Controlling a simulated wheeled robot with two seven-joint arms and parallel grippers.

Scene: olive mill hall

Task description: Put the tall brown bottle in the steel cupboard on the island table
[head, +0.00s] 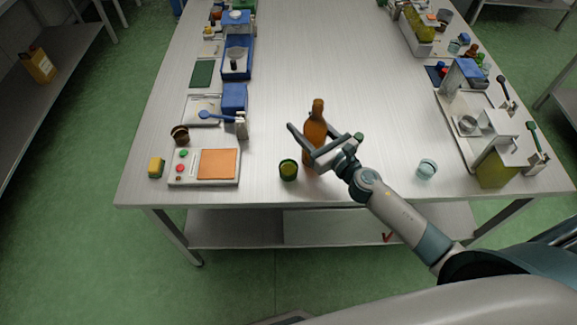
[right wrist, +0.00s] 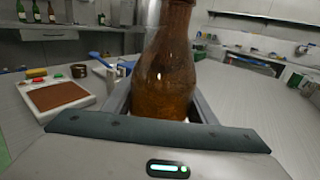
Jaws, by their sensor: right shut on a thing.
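The tall brown bottle (head: 315,125) stands upright at the near middle of the island table (head: 290,60). My right gripper (head: 307,146) is shut on it around its body. In the right wrist view the bottle (right wrist: 165,72) rises between the two fingers, with its top cut off by the frame. The gripper hides part of its lower body, so I cannot tell whether its base touches the table. The steel cupboard cannot be made out in either view. My left gripper is not in view.
A green cup (head: 288,170) stands just left of the bottle and a clear glass (head: 427,168) to the right. Trays with containers (head: 455,112) line the right edge. The table's middle is clear.

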